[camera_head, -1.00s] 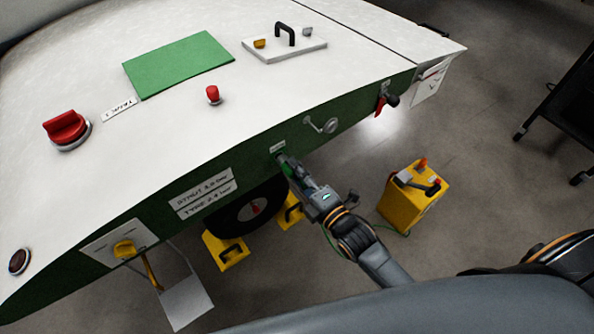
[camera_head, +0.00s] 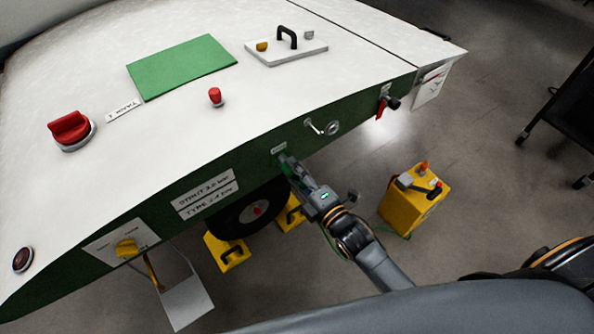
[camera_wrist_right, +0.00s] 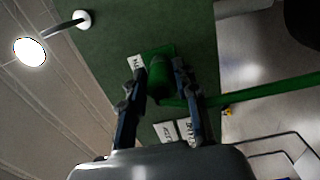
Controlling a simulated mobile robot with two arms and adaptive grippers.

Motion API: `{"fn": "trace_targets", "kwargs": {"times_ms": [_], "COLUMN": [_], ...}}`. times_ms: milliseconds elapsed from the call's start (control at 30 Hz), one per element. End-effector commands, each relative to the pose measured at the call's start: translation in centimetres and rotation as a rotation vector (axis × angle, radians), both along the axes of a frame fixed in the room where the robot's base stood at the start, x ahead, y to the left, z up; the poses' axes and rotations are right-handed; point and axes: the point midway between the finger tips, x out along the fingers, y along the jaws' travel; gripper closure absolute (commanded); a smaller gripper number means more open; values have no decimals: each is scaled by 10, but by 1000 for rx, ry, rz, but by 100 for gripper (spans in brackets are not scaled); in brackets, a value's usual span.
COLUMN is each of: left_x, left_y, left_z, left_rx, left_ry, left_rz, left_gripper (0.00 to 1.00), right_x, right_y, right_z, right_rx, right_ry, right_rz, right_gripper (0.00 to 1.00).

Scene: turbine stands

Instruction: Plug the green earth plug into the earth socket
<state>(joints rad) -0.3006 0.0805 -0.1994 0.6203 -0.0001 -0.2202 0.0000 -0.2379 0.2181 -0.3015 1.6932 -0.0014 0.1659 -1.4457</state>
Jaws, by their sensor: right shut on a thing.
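My right gripper (camera_head: 290,168) is at the dark green side panel (camera_head: 228,190), just below a small white label (camera_head: 279,148). In the right wrist view, my right gripper (camera_wrist_right: 160,92) is shut on the green earth plug (camera_wrist_right: 157,78), with one finger on each side. The plug's far end is against or very close to the green panel, at a green square piece (camera_wrist_right: 166,50). The socket opening is hidden behind the plug, so I cannot tell how deep the plug sits. A green cable (camera_wrist_right: 260,92) runs off to the right from the plug. My left gripper is not in view.
A yellow box (camera_head: 413,198) with red terminals stands on the floor to the right. Yellow wheel chocks (camera_head: 227,252) flank a black wheel (camera_head: 248,212) under the panel. A metal crank-like handle (camera_head: 322,127) and a red-and-black fitting (camera_head: 386,103) sit farther along the panel.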

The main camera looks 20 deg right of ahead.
Motion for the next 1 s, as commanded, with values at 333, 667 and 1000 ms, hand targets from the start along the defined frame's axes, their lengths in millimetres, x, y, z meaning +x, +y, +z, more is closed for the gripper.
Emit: {"fn": "trace_targets", "kwargs": {"times_ms": [333, 667, 1000], "left_x": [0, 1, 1], "left_y": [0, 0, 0], "left_z": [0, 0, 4], "left_rx": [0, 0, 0], "left_ry": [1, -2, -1], "left_rz": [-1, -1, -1], "left_gripper": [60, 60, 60], "right_x": [3, 2, -6], "right_y": [0, 0, -3], "right_z": [5, 3, 3], "right_rx": [4, 2, 1], "right_ry": [-10, -6, -3], "right_rz": [-1, -1, -1], "right_gripper": [43, 35, 35]}}
